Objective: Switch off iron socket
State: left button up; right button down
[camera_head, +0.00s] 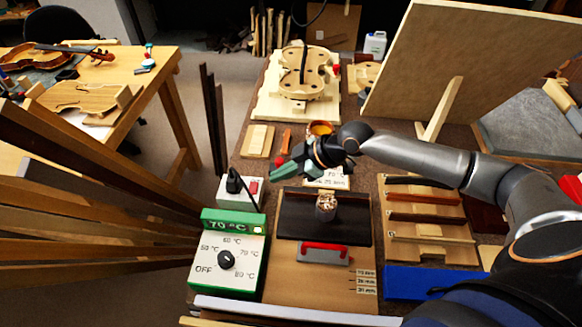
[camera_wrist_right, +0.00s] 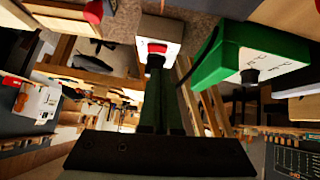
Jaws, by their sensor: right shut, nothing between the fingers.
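The iron socket (camera_head: 226,188) is a white box on the bench, left of centre in the head view, with a black plug (camera_head: 234,182) in it. Its red switch (camera_head: 253,187) faces up at the box's right side. The socket also shows at the top of the right wrist view (camera_wrist_right: 150,30), with the red switch (camera_wrist_right: 157,48) just beyond my fingertips. My right gripper (camera_head: 275,172) is shut and empty, close to the switch, slightly above and right of it in the head view. I cannot tell whether it touches. My left gripper is not in view.
A green temperature controller (camera_head: 235,222) reading 70 °C, with a black knob (camera_head: 227,260), stands just in front of the socket. A dark tray (camera_head: 350,220) lies to its right. A violin mould (camera_head: 305,72) is at the back. Long wood strips (camera_head: 100,215) crowd the left.

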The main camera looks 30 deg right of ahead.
jog(key=shift+v, duration=2.2)
jog(key=w+r+b, duration=0.1)
jog(key=w+a+r+b, duration=0.1)
jog(key=shift+r+b, duration=0.35)
jog(key=shift+b, duration=0.05)
send_over(253, 188)
jog(key=d, duration=0.2)
jog(key=f, duration=0.6)
jog(key=shift+s+a+f, duration=0.25)
jog(key=shift+s+f, duration=0.1)
jog(key=shift+s, duration=0.05)
jog(key=f, duration=0.3)
jog(key=shift+w+f, duration=0.25)
jog(key=shift+f, duration=0.45)
